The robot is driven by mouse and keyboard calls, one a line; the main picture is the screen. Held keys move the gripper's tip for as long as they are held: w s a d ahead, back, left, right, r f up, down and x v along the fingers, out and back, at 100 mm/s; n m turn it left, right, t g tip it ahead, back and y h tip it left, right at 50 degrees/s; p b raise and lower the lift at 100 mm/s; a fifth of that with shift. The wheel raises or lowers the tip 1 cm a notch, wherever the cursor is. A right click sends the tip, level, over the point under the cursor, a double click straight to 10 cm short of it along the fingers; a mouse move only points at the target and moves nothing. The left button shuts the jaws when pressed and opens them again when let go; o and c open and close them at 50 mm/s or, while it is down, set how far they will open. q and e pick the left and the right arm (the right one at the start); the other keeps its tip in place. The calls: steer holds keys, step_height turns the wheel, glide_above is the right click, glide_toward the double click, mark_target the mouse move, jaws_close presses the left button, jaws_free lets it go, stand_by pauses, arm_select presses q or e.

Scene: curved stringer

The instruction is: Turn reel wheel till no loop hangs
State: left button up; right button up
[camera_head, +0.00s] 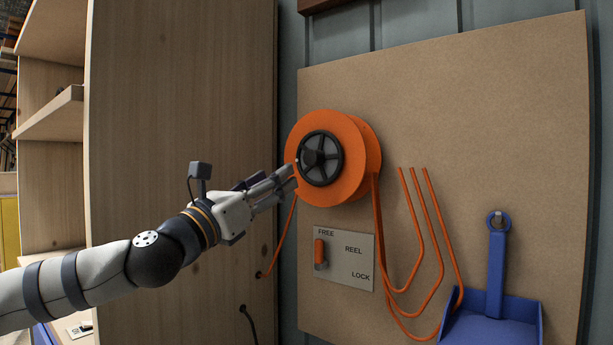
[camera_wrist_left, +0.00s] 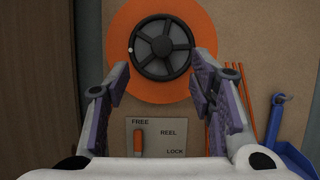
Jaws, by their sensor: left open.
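The orange reel (camera_head: 359,134) is mounted on the brown board, with a black spoked wheel (camera_head: 320,158) at its centre. The wheel also shows in the left wrist view (camera_wrist_left: 162,47), with a small pale knob at its left rim. My left gripper (camera_head: 289,178) is open, just left of and slightly below the wheel in the head view; its fingers point toward the wheel and hold nothing. Orange cord loops (camera_head: 436,240) hang to the right below the reel. An orange lever (camera_head: 320,253) on the label plate stands at the FREE end. My right gripper is not in view.
A blue dustpan (camera_head: 495,300) hangs at the lower right, close to the cord loops. A wooden cabinet side (camera_head: 180,110) stands to the left, and an orange cord end reaches it. The label plate (camera_head: 350,268) is below the reel.

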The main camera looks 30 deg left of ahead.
mark_target(309, 158)
arm_select(q)
steer(key=x, duration=0.7)
steer(key=b+x, duration=0.1)
steer(key=x, duration=0.3)
steer(key=shift+w+d+f, duration=0.15)
steer(key=shift+w+f, duration=0.05)
steer(key=shift+f, duration=0.1)
steer(key=c, duration=1.2)
